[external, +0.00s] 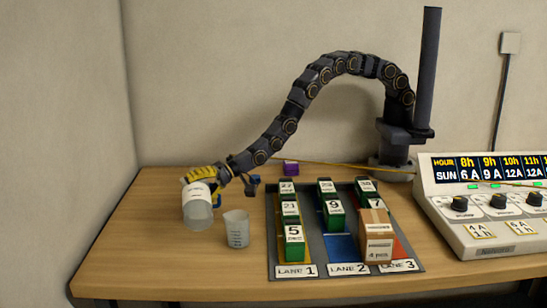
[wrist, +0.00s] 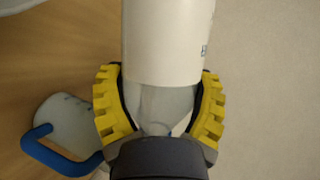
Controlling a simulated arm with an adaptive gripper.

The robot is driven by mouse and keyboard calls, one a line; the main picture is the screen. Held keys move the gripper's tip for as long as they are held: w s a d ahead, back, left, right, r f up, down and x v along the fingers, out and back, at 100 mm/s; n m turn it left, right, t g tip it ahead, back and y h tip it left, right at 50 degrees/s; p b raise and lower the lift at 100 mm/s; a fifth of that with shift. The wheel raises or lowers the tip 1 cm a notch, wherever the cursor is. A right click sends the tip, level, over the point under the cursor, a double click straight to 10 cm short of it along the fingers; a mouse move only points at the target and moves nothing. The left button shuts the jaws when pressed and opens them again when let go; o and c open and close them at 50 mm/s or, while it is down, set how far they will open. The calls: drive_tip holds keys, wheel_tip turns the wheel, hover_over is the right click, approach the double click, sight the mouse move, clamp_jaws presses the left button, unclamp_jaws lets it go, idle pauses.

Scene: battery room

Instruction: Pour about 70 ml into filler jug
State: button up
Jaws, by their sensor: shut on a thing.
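My gripper (wrist: 160,100) has its yellow fingers shut around a white and clear bottle (external: 198,207). In the wrist view the bottle's white part (wrist: 168,45) runs out of the top of the frame, and a clear part shows between the fingers. In the external view the bottle looks slightly tilted, at the left of the table; I cannot tell whether it touches the table. The clear filler jug (external: 236,229) stands upright just right of the bottle, apart from it. A pale vessel with a blue handle (wrist: 50,140) shows at the lower left of the wrist view. The liquid level is unclear.
A grey tray (external: 347,268) with three numbered lanes stands right of the jug, holding green batteries and a cardboard box (external: 376,236). A small purple block (external: 291,168) lies behind it. A control panel (external: 490,205) stands at far right. The front left table is clear.

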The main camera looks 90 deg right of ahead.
drive_tip(key=shift+a+f, duration=0.1)
drive_tip(key=shift+a+f+n, duration=0.15)
drive_tip(key=shift+n, duration=0.25)
drive_tip(key=shift+h, duration=0.3)
idle(1.5)
